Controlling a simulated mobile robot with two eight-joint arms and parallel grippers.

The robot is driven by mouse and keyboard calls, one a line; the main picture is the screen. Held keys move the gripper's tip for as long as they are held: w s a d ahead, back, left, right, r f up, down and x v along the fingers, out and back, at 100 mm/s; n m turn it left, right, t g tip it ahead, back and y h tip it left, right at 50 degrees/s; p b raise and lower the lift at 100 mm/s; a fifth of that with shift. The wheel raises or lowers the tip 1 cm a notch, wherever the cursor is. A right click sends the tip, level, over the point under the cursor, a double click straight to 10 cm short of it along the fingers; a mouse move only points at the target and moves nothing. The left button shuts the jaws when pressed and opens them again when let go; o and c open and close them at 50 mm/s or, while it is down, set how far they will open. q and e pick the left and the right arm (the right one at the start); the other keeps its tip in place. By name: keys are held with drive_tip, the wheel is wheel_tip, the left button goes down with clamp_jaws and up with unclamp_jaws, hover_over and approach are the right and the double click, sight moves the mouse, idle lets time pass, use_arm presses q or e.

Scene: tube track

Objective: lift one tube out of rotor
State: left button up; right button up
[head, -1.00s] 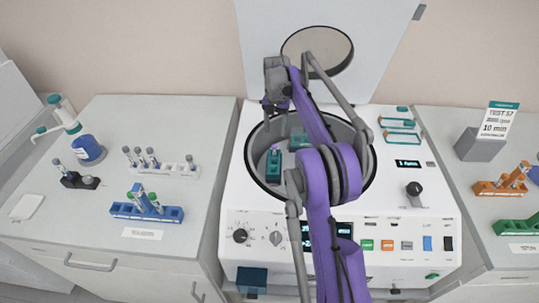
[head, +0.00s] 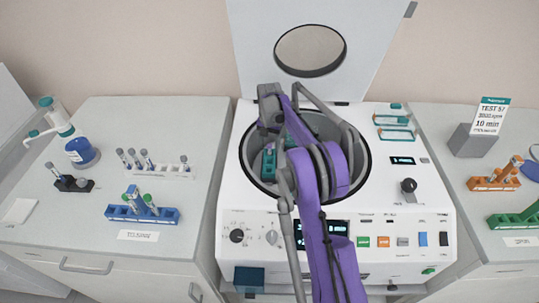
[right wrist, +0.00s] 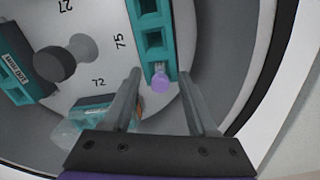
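The rotor (right wrist: 112,64) sits in the open centrifuge bowl and shows as a pale numbered disc in the right wrist view. A teal bucket (right wrist: 152,38) on it has square wells. A tube with a purple cap (right wrist: 161,82) stands in the bucket's end well. My right gripper (right wrist: 161,76) is open, with one finger on each side of the cap and visible gaps between. In the head view, my right gripper (head: 268,130) is down in the bowl above the teal bucket (head: 269,162), partly hiding the rotor. My left gripper is not in view.
The raised lid (head: 350,25) stands behind the bowl, whose rim surrounds my right gripper. Another teal bucket (right wrist: 18,72) and a central knob (right wrist: 56,64) are on the rotor. A blue rack (head: 168,215) and a white rack (head: 172,172) stand on the left bench.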

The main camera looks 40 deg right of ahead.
clamp_jaws()
drive_tip(key=shift+r, duration=0.1)
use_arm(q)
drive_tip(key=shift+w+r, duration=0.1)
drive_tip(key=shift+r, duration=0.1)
use_arm(e)
wheel_tip(320, 180, up, 10)
drive_tip(key=shift+f, duration=0.1)
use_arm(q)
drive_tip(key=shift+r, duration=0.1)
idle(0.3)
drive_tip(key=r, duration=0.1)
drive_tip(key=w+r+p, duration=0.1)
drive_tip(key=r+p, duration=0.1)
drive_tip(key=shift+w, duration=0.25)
use_arm(e)
wheel_tip(320, 180, up, 5)
drive_tip(key=shift+w+f, duration=0.1)
